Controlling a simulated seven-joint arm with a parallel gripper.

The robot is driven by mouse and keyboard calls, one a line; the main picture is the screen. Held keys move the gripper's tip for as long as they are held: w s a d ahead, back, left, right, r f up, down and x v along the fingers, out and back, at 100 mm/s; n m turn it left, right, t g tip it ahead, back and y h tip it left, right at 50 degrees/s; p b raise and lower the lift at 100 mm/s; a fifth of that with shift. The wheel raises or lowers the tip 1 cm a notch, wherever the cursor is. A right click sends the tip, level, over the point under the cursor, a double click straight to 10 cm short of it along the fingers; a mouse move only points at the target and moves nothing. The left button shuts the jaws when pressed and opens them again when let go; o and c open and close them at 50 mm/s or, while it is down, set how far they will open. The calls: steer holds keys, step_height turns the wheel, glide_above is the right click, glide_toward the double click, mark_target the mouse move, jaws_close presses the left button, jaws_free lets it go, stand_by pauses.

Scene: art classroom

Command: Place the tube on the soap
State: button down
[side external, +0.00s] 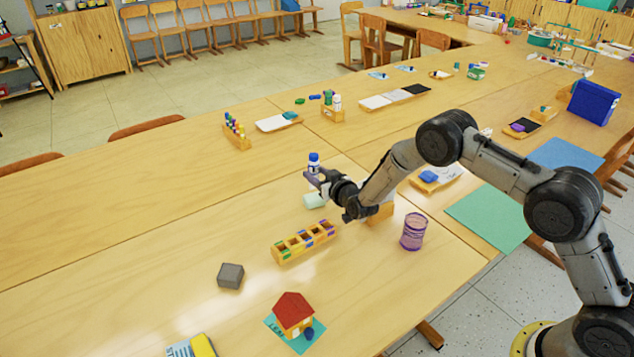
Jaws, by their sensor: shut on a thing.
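My gripper (326,183) is at the middle of the near table, shut on a small upright tube (314,163) with a blue cap and a white and blue body. The tube's lower part is hidden by the fingers. A dark grey block (230,275), which looks like the soap, lies flat on the table to the lower left of my gripper, well apart from it. Its top is bare.
A wooden compartment holder (303,242) stands between my gripper and the grey block. A purple mesh cup (413,232) is to the right. A red-roofed toy house (293,313) stands in front. The table left of the block is clear.

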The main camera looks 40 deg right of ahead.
steer(key=shift+f, duration=1.25)
steer(key=shift+f, duration=0.2)
steer(key=shift+c, duration=1.8)
jaws_free()
steer(key=shift+s, duration=0.1)
